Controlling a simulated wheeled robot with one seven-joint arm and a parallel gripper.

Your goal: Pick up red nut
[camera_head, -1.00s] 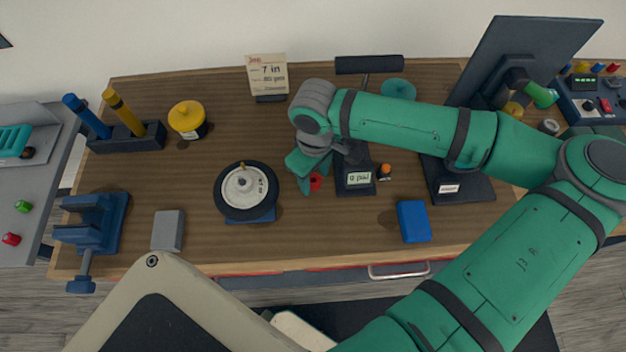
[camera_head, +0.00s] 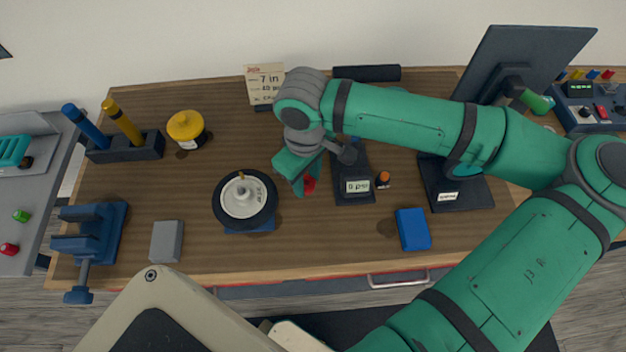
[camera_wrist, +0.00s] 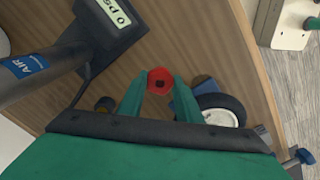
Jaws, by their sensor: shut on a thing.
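The red nut (camera_wrist: 160,81) sits between the two green fingertips of my gripper (camera_wrist: 160,88) in the wrist view, with its dark centre hole showing. In the head view the red nut (camera_head: 310,185) shows at the tip of my gripper (camera_head: 303,184), partly hidden by a finger. My gripper is shut on the nut and appears to be held over the workbench (camera_head: 200,210), between the wheel and the pressure gauge. I cannot tell the exact height above the surface.
A small wheel (camera_head: 243,212) on a blue stand is left of my gripper. The air gauge block (camera_head: 354,188) is close on its right, with a small orange-capped bottle (camera_head: 383,180) beside it. A blue box (camera_head: 413,229) and a grey block (camera_head: 166,241) lie nearer the front edge.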

